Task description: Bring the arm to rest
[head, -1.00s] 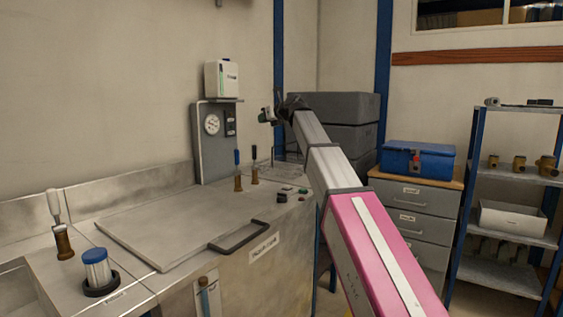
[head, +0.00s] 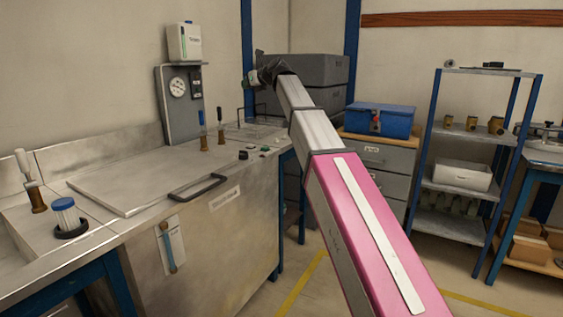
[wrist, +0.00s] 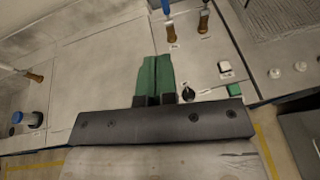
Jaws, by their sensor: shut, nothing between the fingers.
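My gripper (wrist: 154,80) shows in the wrist view as two green fingers side by side, closed together with nothing between them. In the head view my arm reaches out from the lower right toward the back of the bench (head: 225,220). The gripper end (head: 250,82) is small and dark there, in front of the grey crates, and its fingers are hard to make out.
A gauge panel (head: 168,110) and a white box (head: 184,42) stand behind the bench. Grey crates (head: 320,70), a blue toolbox (head: 379,120) on drawers and a shelf rack (head: 450,195) are at the back.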

